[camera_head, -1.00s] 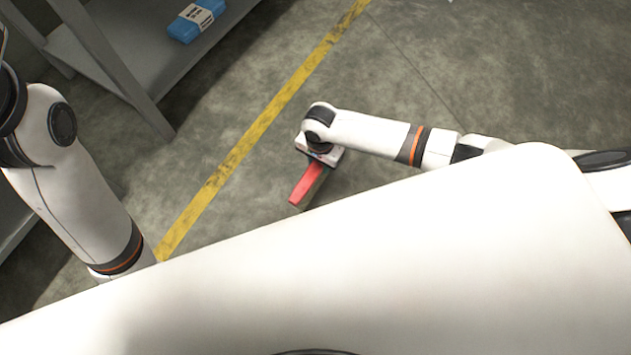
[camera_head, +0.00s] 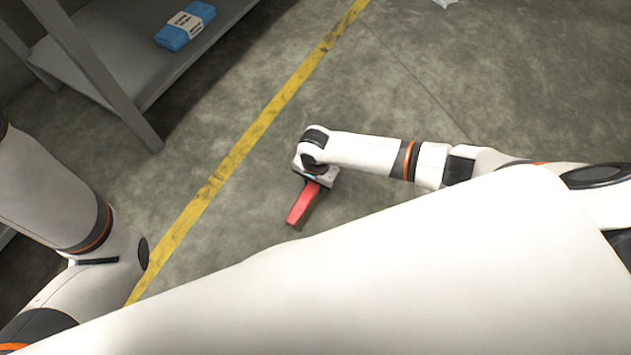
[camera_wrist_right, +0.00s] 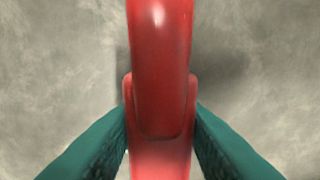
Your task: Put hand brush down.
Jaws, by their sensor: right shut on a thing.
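The red hand brush (camera_head: 302,205) is below my right gripper (camera_head: 314,180) in the head view, over the grey floor near the yellow line. In the right wrist view the red brush (camera_wrist_right: 161,70) runs upright through the middle of the picture. The teal fingers of my right gripper (camera_wrist_right: 161,140) press on it from both sides. A soft shadow lies on the floor beside it; I cannot tell whether it touches the floor. Its bristles are not clearly seen. My left arm shows at the left edge, but its gripper is out of view.
A grey metal shelf (camera_head: 122,75) stands at the upper left, with a blue package (camera_head: 174,38) on it. A yellow line (camera_head: 240,148) crosses the concrete floor (camera_head: 420,85). A small white scrap (camera_head: 446,3) lies at the top edge. The floor around the brush is clear.

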